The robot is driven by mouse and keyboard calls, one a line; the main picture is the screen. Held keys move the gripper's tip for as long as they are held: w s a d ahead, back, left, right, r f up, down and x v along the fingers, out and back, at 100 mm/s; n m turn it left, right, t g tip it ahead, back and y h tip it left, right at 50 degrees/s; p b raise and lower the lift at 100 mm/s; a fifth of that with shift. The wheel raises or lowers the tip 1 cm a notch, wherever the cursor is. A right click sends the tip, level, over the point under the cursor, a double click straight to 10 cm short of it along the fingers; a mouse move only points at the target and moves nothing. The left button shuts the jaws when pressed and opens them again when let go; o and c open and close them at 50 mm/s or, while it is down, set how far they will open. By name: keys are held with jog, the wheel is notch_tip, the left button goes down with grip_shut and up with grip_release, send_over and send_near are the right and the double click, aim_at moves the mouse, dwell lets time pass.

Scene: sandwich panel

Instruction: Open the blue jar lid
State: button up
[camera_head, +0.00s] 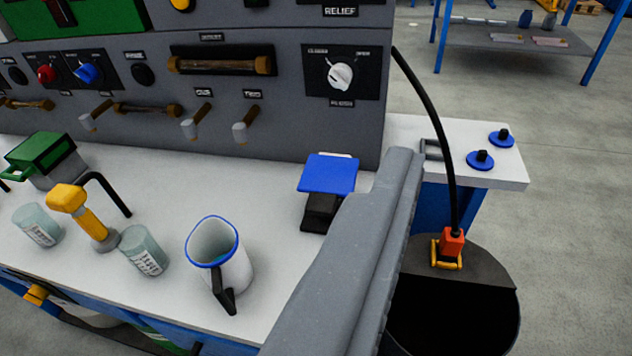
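A white jar (233,272) with a blue rim and a black handle stands upright at the front of the white bench; its top looks open, with no lid on it. Two round blue discs with black knobs, which look like lids, lie on the white side table: a nearer one (480,161) and a farther one (501,138). I cannot tell which is the task's lid. A large grey part, seemingly my gripper (403,165), rises from the bottom centre, right of the jar and apart from it. Its fingers cannot be made out.
A blue-topped block (328,174) stands on the bench before the grey control panel (300,120). Two glass beakers (143,252) and a yellow-handled tool (80,210) stand left of the jar. A black cable (437,130) runs to an orange-red connector (452,242) on a dark drum (490,270).

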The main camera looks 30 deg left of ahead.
jog(key=w+a+f+y+p, duration=0.1)
jog(key=w+a+f, duration=0.35)
jog(key=f, duration=0.35)
jog(key=n+t+y+p, duration=0.1)
jog(key=n+y+p, duration=0.1)
jog(key=p, duration=0.2)
send_near(318, 213)
jog(key=b+x, duration=0.2)
jog(key=x, duration=0.7)
jog(key=shift+f+b, duration=0.1)
jog(key=shift+b, duration=0.25)
jog(key=shift+w+a, duration=0.2)
jog(key=shift+w, duration=0.35)
